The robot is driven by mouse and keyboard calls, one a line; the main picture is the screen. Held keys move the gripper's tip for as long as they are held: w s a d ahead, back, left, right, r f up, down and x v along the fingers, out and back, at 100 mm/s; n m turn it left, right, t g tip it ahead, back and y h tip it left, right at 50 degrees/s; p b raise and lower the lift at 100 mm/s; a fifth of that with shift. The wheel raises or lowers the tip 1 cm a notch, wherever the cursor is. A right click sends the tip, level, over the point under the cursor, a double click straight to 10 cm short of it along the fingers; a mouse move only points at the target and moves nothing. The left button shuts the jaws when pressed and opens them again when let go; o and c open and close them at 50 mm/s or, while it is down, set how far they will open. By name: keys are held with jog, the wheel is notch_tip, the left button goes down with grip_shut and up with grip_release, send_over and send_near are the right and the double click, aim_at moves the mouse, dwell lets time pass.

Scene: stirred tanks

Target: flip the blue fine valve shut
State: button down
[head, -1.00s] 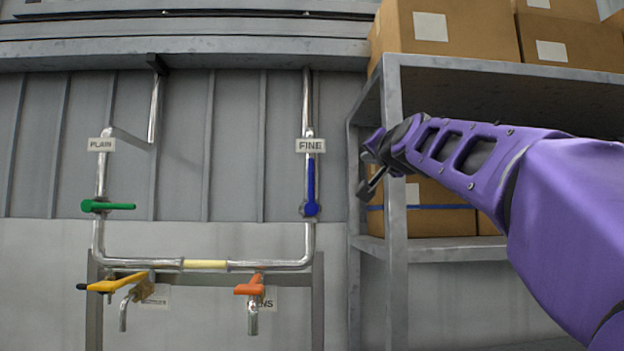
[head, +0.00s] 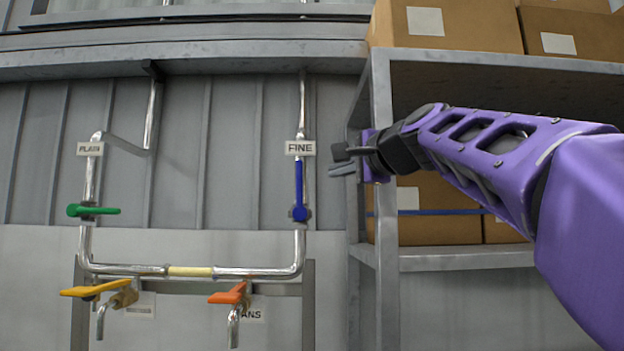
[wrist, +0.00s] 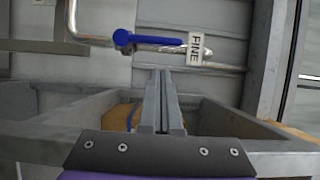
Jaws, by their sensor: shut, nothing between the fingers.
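The blue fine valve (head: 299,190) is on the right vertical pipe, its handle pointing up in line with the pipe, under the FINE label (head: 300,148). In the wrist view the blue handle (wrist: 150,38) lies sideways along the pipe, beyond the fingertips. My gripper (head: 338,160) is to the right of the handle, level with its upper part, and apart from it. Its fingers (wrist: 162,75) are together with nothing between them.
A metal shelf (head: 383,100) with cardboard boxes (head: 445,25) stands right beside my gripper and arm. A green valve handle (head: 92,211) lies horizontal on the left PLAIN pipe. Yellow (head: 95,289) and orange (head: 228,296) tap handles are below.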

aim_at(299, 185)
jog(key=p+x, duration=0.2)
jog(key=x, duration=0.8)
jog(key=shift+r+p, duration=0.1)
jog(key=shift+p, duration=0.3)
jog(key=shift+a+n, duration=0.15)
jog(key=shift+n, duration=0.15)
